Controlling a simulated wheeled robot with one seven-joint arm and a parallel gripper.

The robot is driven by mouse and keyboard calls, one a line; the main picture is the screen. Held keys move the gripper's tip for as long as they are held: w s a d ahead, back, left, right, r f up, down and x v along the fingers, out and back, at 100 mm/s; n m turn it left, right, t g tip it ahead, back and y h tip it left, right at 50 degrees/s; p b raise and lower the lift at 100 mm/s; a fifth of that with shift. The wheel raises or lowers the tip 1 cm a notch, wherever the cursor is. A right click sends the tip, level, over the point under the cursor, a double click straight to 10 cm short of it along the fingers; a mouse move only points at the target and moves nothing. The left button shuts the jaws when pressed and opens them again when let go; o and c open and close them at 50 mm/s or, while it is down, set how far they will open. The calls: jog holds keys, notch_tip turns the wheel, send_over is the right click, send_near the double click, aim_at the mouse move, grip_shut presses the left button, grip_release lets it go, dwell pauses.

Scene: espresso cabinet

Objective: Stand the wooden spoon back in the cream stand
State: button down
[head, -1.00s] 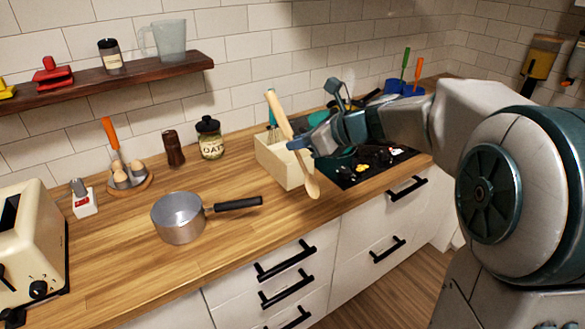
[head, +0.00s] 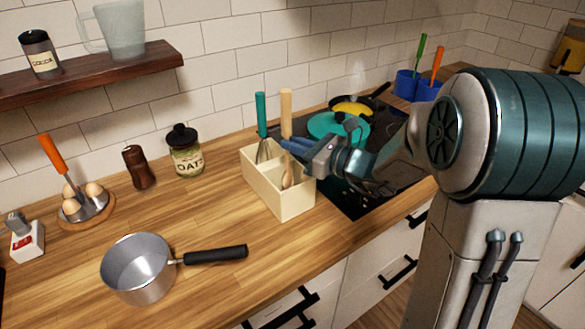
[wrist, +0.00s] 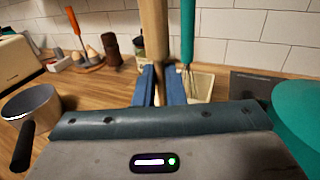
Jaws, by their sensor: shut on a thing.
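The wooden spoon is upright, its pale handle (head: 286,112) up and its bowl (head: 287,178) down within the opening of the cream stand (head: 296,206). Whether the bowl touches the stand's floor is hidden. My gripper (head: 293,147) is shut on the spoon's handle just above the stand. In the wrist view the handle (wrist: 153,40) rises between the blue fingers (wrist: 160,85), and part of the stand (wrist: 203,84) shows behind them. A whisk with a teal handle (head: 261,114) stands in the stand's other compartment, left of the spoon.
A saucepan (head: 140,268) with a black handle sits at front left. An oats jar (head: 186,152), pepper mill (head: 139,168) and egg holder (head: 86,205) stand behind it. The black hob (head: 362,205) with a teal pan (head: 338,126) lies right of the stand.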

jog(key=shift+f, duration=2.5)
jog(key=shift+f, duration=0.25)
jog(key=c, duration=1.5)
grip_release()
jog(key=shift+r, duration=0.1)
jog(key=shift+r, duration=0.15)
